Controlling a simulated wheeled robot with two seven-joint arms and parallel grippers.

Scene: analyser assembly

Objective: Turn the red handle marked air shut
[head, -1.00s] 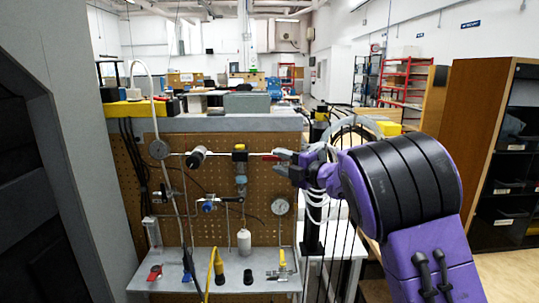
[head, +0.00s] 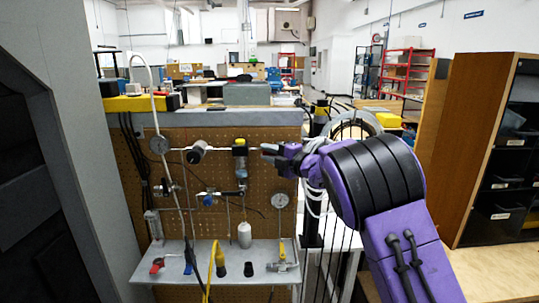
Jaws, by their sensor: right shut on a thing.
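A red handle (head: 157,265) shows at the left of the grey shelf under the pegboard; no marking on it can be read at this size. My right gripper (head: 268,152) is in front of the upper right of the pegboard, near the right end of the thin horizontal pipe. Its fingers look closed, and what they hold is too small and covered to make out. It is well apart from the red handle on the shelf. My left gripper is not in view.
The shelf (head: 205,253) holds a blue part, black knobs, a yellow hose (head: 213,270) and a valve (head: 282,265). A wooden cabinet (head: 480,145) stands right. Black cables hang beside the board.

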